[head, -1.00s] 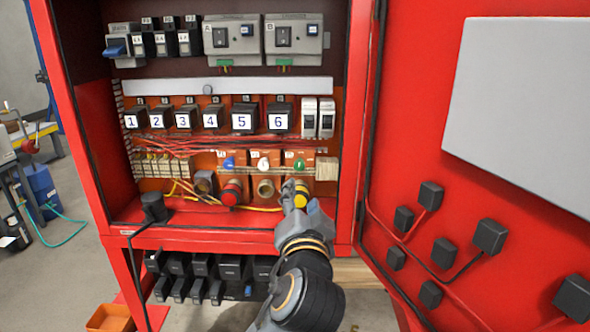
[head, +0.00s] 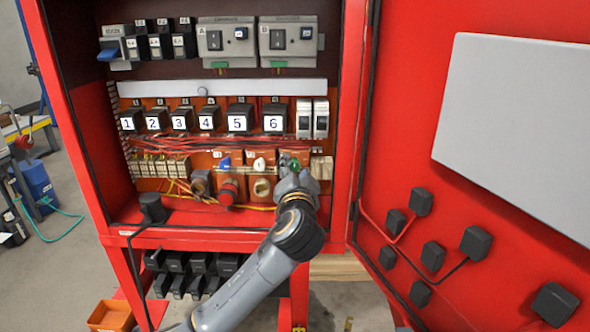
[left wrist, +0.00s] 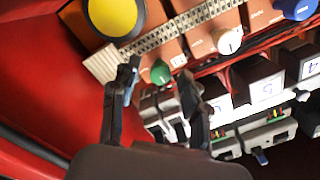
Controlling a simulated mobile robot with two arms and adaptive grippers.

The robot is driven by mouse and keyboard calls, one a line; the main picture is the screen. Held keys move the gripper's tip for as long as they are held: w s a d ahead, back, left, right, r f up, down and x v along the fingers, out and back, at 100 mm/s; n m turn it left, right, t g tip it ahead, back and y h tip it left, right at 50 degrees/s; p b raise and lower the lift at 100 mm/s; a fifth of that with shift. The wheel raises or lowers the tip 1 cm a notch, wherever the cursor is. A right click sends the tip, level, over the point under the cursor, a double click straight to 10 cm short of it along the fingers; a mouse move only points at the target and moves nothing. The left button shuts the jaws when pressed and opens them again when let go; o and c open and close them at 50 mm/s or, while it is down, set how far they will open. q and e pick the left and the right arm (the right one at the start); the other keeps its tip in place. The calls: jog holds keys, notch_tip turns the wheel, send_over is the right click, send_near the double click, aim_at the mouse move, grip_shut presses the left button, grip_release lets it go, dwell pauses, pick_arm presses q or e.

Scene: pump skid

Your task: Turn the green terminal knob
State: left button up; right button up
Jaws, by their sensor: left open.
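The green terminal knob (head: 295,163) is on an orange terminal block in the red cabinet, the rightmost of a row with a white and a blue knob. My left gripper (head: 297,174) is in front of it, covering part of it. In the left wrist view the green knob (left wrist: 160,72) shows between the two dark fingers of my left gripper (left wrist: 160,77). The fingers are apart and nothing is held. I cannot tell how far the fingertips are from the knob. My right gripper is in neither view.
The white knob (head: 259,164) and blue knob (head: 225,163) sit to the left. A red button (head: 228,192) is below them. A large yellow button (left wrist: 113,14) shows near the fingers in the left wrist view. The open red door (head: 400,140) bounds the right side.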

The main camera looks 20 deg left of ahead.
pick_arm(q)
jog(key=shift+c, duration=0.2)
grip_shut()
jog(key=m+p, duration=0.1)
jog(key=m, duration=0.1)
jog(key=m+p, duration=0.1)
jog(key=p, duration=0.1)
jog(key=shift+r+m, duration=0.2)
jog(key=shift+m, duration=0.2)
jog(key=m+p, duration=0.4)
jog(key=m, duration=0.1)
jog(key=shift+m+p, duration=0.3)
jog(key=shift+p, duration=0.1)
jog(key=m+p, duration=0.4)
jog(key=m, duration=0.1)
jog(key=shift+f+m+t+p, duration=0.1)
jog(key=shift+m+t+p, duration=0.2)
jog(key=shift+s+f+m+h+p, duration=0.15)
jog(key=shift+m+h+p, duration=0.25)
jog(key=shift+m+p, duration=1.15)
jog(key=shift+f+m, duration=0.1)
jog(key=shift+m, duration=0.25)
